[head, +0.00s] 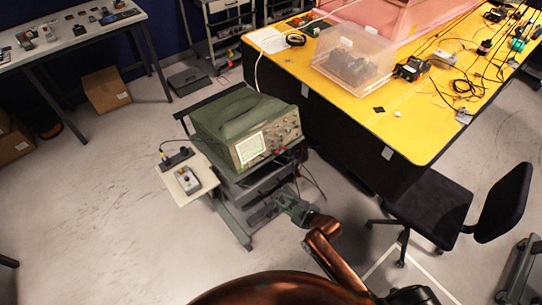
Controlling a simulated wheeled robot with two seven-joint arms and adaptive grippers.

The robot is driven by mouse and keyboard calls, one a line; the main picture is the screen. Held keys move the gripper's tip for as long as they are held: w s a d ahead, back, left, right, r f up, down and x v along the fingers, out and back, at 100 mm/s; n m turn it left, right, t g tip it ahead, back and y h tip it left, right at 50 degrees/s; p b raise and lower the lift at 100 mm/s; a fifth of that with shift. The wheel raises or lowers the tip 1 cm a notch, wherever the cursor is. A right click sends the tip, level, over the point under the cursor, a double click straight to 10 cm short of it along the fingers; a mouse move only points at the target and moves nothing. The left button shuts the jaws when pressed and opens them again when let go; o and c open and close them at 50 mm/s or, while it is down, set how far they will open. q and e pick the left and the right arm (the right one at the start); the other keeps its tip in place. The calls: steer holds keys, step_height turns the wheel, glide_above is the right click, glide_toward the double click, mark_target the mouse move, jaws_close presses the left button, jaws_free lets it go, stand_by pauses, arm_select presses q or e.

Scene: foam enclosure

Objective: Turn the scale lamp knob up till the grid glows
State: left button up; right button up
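The green oscilloscope (238,120) stands on a wheeled cart (262,203) in the middle of the head view. Its pale screen (250,149) looks bright greenish-white; grid lines are too small to make out surely. Several knobs (288,127) sit on the front panel, right of the screen. I cannot tell which is the scale lamp knob. My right gripper (285,197) is below and in front of the panel, by the cart's lower shelves, apart from the knobs. Its fingers are too small and dark to read. My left gripper is not in view.
A yellow-topped table (420,125) with a clear bin (353,57) and cables stands at the right back. A black chair (440,205) is at the right. A side shelf (185,185) on the cart carries a small grey device.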

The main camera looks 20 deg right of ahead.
mark_target(263, 158)
steer(key=w+r+n+t+p, duration=0.2)
steer(key=w+r+p, duration=0.35)
steer(key=r, duration=0.65)
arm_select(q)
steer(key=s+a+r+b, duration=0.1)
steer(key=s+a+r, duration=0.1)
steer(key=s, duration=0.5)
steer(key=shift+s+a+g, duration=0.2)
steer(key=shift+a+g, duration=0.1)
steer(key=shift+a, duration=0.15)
arm_select(e)
steer(key=shift+n+y, duration=0.3)
steer(key=x, duration=0.5)
steer(key=d+x, duration=0.1)
steer(key=x, duration=0.2)
steer(key=shift+w+r, duration=0.1)
steer(key=shift+w, duration=0.2)
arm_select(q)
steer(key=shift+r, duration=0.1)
arm_select(e)
jaws_close()
